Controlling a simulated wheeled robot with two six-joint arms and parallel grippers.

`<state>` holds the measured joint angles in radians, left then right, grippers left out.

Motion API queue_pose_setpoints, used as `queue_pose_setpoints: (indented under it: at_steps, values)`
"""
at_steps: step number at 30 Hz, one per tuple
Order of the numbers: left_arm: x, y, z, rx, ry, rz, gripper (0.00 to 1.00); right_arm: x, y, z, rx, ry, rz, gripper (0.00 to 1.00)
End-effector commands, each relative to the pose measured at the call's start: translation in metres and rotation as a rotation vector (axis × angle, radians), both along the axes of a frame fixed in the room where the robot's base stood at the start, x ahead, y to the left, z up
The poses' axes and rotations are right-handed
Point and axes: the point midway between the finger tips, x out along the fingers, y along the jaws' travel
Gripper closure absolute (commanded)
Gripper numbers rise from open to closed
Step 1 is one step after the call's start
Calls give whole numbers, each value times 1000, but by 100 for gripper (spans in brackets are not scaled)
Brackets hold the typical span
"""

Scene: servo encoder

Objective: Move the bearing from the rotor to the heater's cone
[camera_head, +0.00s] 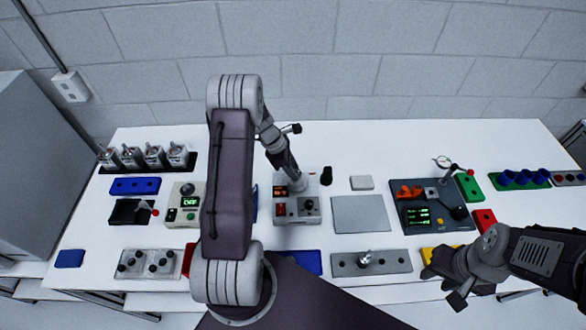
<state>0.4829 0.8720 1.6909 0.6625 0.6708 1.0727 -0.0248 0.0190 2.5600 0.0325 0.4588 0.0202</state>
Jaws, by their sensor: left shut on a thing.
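My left gripper (296,186) points down at the back of a grey-white box with red displays and a dark knob (309,205), which looks like the heater. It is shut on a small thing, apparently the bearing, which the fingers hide. The heater's cone is also hidden there. A silver part with a short shaft, likely the rotor (366,257), stands on a long grey plate (398,263) at the front of the table. My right gripper (443,286) is at the front right edge, beside a yellow block, with its fingers apart and nothing seen between them.
A flat grey pad (360,214) lies right of the heater. A dark station with a green display (420,216) stands farther right. A green-display unit (186,203) and a blue rack (135,186) are at left. My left arm covers part of the table's middle.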

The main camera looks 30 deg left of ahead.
Motion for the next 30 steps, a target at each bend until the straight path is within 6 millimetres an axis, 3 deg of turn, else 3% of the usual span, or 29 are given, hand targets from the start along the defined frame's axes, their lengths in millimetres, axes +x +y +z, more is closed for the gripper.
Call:
queue_pose_setpoints:
  at_steps: [12,13,15,22,24,30]
  values:
    - [0,0,-6,0,-1,0,100,0,0,-4,0,0,0,64]
    - [0,0,-6,0,-1,0,57,0,0,-4,0,0,0,64]
    - [0,0,-6,0,0,0,39,0,0,-4,0,0,0,64]
    - [0,0,-6,0,0,0,39,0,0,-4,0,0,0,64]
    - [0,0,-6,0,0,0,25,0,0,-4,0,0,0,64]
    - [0,0,-6,0,0,0,25,0,0,-4,0,0,0,64]
